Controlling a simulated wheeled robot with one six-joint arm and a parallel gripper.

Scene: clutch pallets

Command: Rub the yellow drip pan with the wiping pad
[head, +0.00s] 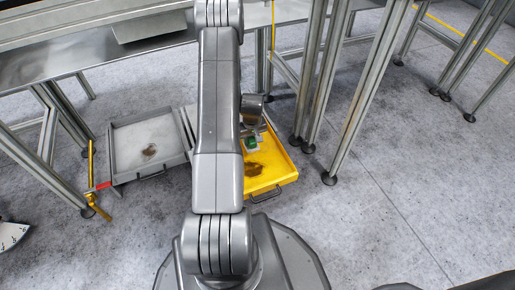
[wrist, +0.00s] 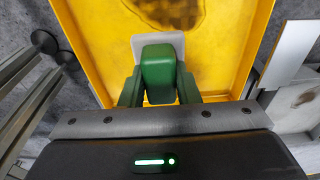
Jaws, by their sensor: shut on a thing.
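The yellow drip pan (head: 285,174) lies on the floor to the right of my arm in the head view, with a dark brown stain (head: 254,169) on its bottom. It also fills the top of the wrist view (wrist: 235,62), where the stain (wrist: 170,8) shows at the upper edge. My gripper (wrist: 160,90) is shut on the green handle of the wiping pad (wrist: 158,62). The pad's pale plate (wrist: 177,40) is over the pan, beside the stain. I cannot tell if it touches the pan's bottom. In the head view the pad (head: 251,143) is small and partly hidden.
A grey drip pan (head: 125,138) with a brown stain lies left of my arm. Metal frame legs (head: 365,95) stand close to the yellow pan's right. A metal table (head: 90,65) spans behind. A yellow and red tool (head: 92,180) stands at left. Open floor lies at right.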

